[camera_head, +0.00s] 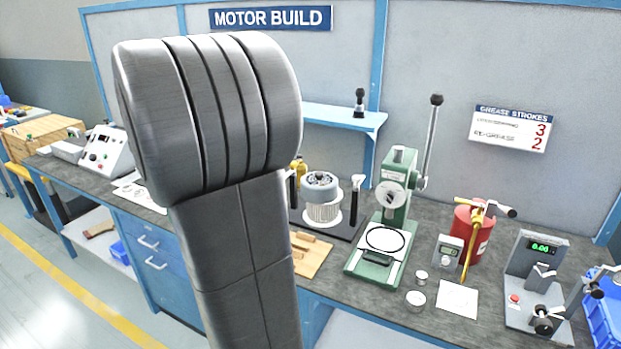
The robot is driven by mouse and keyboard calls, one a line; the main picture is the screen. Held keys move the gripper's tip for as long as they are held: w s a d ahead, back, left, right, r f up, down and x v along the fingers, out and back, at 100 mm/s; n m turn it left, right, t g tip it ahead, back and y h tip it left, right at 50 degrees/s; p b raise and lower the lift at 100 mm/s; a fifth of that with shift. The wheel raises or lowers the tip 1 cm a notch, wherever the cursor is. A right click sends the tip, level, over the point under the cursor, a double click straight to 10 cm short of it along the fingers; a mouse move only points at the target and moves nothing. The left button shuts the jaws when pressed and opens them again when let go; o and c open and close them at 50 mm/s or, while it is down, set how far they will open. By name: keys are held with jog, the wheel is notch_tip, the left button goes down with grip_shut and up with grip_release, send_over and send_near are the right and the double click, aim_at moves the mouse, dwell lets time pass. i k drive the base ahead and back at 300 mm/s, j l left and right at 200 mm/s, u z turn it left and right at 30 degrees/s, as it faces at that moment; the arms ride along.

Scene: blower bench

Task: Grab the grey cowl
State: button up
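I cannot make out a grey cowl for certain. A ribbed pale cylinder with a grey, slotted top (322,197) stands upright on a dark base plate on the bench; I cannot tell whether its top is the cowl. My own grey arm link fills the left-centre foreground and hides part of the bench behind it. My gripper is out of view.
A green press (385,225) with a raised lever stands right of the cylinder. Further right are a red canister (468,240), a grey device with a green display (537,275) and a blue bin (606,318). A wooden board (310,256) lies in front of the cylinder.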

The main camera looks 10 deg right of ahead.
aim_at(312, 194)
jog(key=i+j+z, duration=0.2)
jog(key=i+j, duration=0.85)
jog(key=i+z, duration=0.1)
jog(key=z, duration=1.7)
